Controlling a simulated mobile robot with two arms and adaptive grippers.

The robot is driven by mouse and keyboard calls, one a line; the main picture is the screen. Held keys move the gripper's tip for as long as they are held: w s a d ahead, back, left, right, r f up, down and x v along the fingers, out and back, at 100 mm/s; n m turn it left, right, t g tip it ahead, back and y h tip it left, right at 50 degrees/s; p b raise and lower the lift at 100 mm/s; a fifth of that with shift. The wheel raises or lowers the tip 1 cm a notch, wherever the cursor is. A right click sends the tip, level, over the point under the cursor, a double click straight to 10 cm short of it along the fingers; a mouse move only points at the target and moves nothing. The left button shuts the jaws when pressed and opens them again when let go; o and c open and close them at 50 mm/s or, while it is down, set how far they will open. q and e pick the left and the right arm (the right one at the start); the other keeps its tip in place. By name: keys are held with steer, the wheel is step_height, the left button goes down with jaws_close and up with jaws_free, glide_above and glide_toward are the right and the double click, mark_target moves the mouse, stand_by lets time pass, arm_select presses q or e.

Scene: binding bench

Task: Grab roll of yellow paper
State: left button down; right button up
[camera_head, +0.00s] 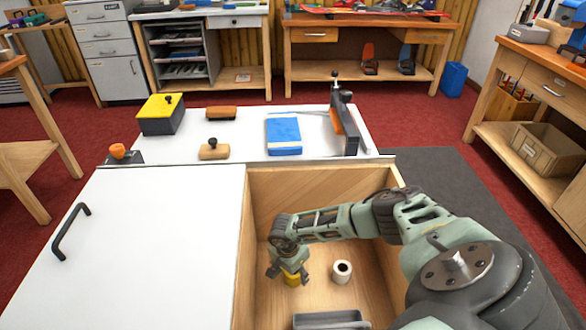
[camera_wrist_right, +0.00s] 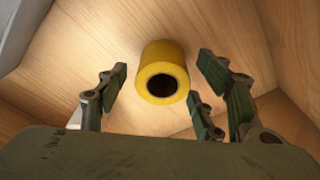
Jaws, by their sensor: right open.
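The roll of yellow paper (camera_head: 293,278) stands in the open wooden compartment of the bench, partly hidden by my right gripper (camera_head: 288,272) in the head view. In the right wrist view the yellow roll (camera_wrist_right: 162,72) shows its dark round core hole. It sits between the spread fingers of my right gripper (camera_wrist_right: 163,98), with a visible gap on both sides. The right gripper is open and reaches down into the compartment, over the roll. My left gripper is not in view.
A white roll (camera_head: 342,271) stands just right of the yellow one. A grey tray (camera_head: 331,320) lies at the compartment's near end. Wooden walls (camera_head: 322,177) enclose the space. A white sliding lid (camera_head: 150,240) covers the left side. A blue pack (camera_head: 284,134) lies on the worktop behind.

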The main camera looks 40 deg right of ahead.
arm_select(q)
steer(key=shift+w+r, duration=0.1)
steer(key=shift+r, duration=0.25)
arm_select(e)
steer(key=shift+f, duration=0.3)
steer(key=c, duration=1.2)
steer(key=shift+r, duration=0.1)
